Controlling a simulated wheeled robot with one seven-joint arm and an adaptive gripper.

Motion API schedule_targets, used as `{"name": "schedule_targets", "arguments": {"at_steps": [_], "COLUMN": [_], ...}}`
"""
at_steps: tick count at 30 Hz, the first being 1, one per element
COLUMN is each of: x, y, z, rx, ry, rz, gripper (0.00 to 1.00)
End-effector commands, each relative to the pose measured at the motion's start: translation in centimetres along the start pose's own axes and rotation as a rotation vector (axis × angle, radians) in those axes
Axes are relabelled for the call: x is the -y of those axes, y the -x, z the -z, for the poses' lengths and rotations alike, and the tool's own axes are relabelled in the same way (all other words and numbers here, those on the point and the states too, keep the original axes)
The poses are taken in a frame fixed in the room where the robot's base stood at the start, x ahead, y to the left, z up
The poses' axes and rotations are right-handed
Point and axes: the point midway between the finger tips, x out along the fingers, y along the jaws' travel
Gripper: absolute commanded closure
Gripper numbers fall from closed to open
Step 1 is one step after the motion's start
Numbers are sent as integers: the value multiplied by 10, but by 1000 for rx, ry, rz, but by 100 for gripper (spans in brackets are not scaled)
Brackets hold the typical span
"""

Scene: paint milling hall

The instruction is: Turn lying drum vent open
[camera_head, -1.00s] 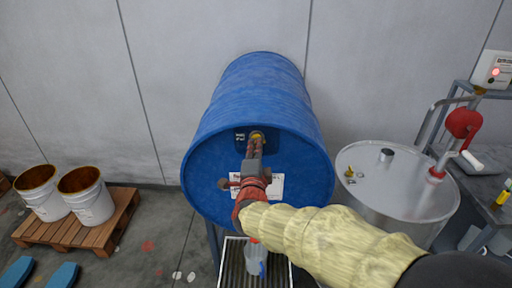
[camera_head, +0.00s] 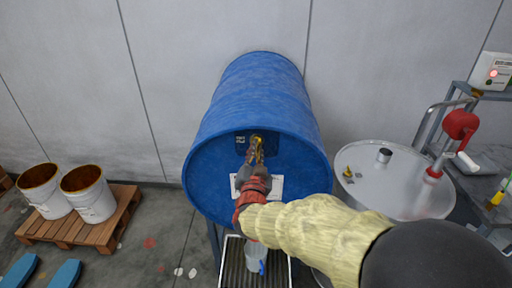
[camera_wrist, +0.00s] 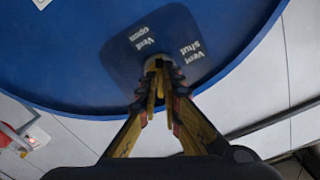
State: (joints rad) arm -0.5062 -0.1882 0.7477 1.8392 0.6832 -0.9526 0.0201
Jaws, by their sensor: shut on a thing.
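The blue drum (camera_head: 260,95) lies on its side on a stand, its round end facing me. Its brass vent (camera_head: 257,139) sits near the top of that end. In the wrist view the vent (camera_wrist: 153,64) lies between "Vent open" and "Vent shut" labels on a dark plate (camera_wrist: 190,38). My gripper (camera_head: 257,152), on an arm in a pale yellow sleeve, reaches up to the vent. In the wrist view my gripper (camera_wrist: 158,98) is shut on the vent, its fingers on both sides of it. The fingers hide much of the vent's handle, so its exact angle is unclear.
A clear container (camera_head: 256,258) stands on a grated tray (camera_head: 234,267) below the drum. A steel drum (camera_head: 395,192) with a red hand pump (camera_head: 460,125) stands at right. White buckets (camera_head: 89,195) stand on a pallet (camera_head: 62,232) at left.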

Motion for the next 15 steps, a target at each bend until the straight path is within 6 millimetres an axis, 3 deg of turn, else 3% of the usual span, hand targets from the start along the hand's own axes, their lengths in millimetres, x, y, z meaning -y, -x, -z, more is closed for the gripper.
{"name": "schedule_targets", "arguments": {"at_steps": [15], "x": [0], "y": [0], "z": [-1], "rx": [4], "ry": [381], "rz": [0], "gripper": [100]}}
